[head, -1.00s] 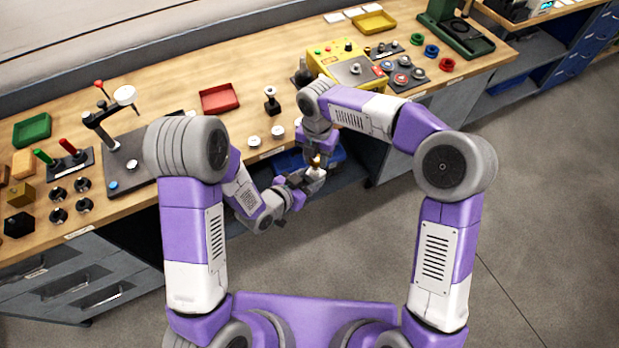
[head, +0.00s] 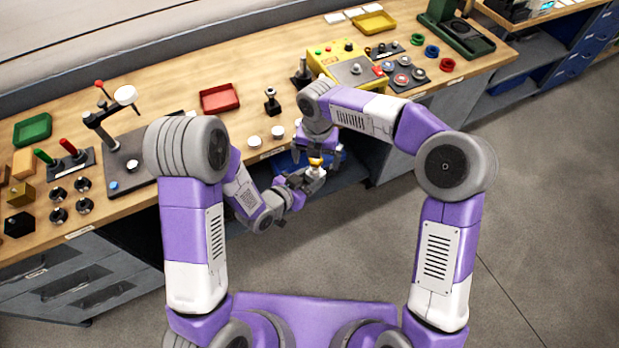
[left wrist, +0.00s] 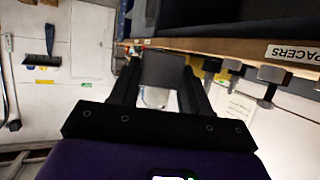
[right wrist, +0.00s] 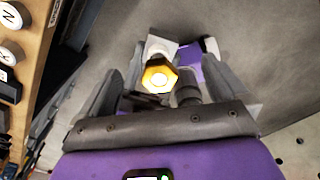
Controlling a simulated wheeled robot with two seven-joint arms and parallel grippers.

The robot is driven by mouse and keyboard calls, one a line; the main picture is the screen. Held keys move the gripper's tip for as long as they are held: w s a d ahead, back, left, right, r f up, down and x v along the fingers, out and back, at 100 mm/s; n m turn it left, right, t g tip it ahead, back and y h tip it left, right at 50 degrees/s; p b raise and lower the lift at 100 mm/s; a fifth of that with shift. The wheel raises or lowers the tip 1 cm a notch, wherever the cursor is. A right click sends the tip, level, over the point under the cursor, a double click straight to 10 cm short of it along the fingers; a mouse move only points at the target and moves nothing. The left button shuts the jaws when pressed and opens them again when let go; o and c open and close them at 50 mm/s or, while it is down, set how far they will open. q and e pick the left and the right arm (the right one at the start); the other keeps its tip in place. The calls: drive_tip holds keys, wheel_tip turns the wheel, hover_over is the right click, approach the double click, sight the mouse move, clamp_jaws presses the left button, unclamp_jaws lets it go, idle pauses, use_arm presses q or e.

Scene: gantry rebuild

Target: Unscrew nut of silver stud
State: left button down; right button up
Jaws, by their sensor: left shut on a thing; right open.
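The brass-coloured hex nut (right wrist: 158,76) sits on the end of the silver stud, whose round tip (right wrist: 161,73) shows in its middle. In the head view the nut (head: 316,162) is above my left gripper (head: 308,180). That gripper is shut on the stud's pale body (head: 317,172) and holds it in the air before the bench. My right gripper (head: 319,153) is open above the nut, with a finger on each side and clear gaps. In the left wrist view a pale part (left wrist: 155,97) shows between the fingers, partly hidden by a dark block.
The wooden bench (head: 190,95) runs behind my grippers. White round pieces (head: 277,131) stand near its front edge, with a red tray (head: 219,98) and a yellow control box (head: 347,65) behind. A blue bin (head: 290,160) is below the edge. Open floor lies to the right.

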drive_tip(key=m, duration=0.5)
drive_tip(key=shift+m, duration=0.3)
drive_tip(key=m, duration=0.6)
drive_tip(key=shift+m, duration=0.3)
drive_tip(key=m, duration=0.5)
drive_tip(key=shift+m, duration=0.3)
drive_tip(key=m, duration=0.6)
